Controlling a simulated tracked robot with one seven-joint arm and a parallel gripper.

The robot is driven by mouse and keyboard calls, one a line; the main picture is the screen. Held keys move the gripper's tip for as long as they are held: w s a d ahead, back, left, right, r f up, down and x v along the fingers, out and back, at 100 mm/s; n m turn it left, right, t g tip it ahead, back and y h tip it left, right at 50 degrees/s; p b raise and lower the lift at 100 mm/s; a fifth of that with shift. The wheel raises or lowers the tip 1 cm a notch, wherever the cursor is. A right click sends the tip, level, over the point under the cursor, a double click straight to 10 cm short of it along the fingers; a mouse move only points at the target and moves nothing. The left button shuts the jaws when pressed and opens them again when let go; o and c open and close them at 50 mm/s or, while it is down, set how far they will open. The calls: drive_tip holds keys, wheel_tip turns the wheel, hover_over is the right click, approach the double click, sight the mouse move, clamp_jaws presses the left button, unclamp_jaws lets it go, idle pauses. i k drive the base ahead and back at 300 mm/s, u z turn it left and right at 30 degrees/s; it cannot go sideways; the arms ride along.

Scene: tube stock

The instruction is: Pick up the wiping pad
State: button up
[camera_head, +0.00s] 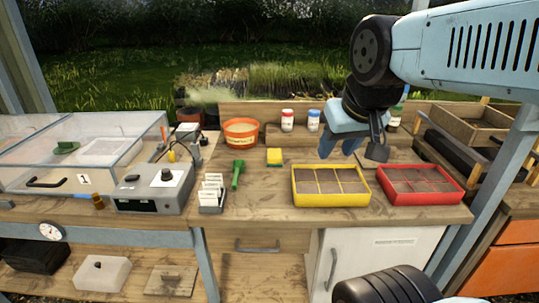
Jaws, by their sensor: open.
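The wiping pad (274,157) looks like a small yellow sponge with a darker green lower edge. It lies flat on the wooden bench top, left of the yellow tray and in front of the back ledge. My gripper (350,150) hangs above the bench to the right of the pad, behind the gap between the yellow and red trays. Its jaws are apart and nothing shows between them. The pad is fully visible and the gripper is clear of it.
A yellow tray (330,200) and a red tray (421,198) stand at the bench front. A green tool (238,174), a label holder (212,208) and an orange pot (241,141) are left of the pad. Jars, one of them red-lidded (287,120), stand behind. Bare wood surrounds the pad.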

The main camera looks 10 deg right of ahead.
sight(275, 158)
drive_tip(key=i, duration=0.85)
drive_tip(key=z, duration=0.2)
drive_tip(key=k, duration=0.85)
drive_tip(key=u, duration=0.2)
drive_tip(key=i, duration=0.85)
drive_tip(key=z, duration=0.05)
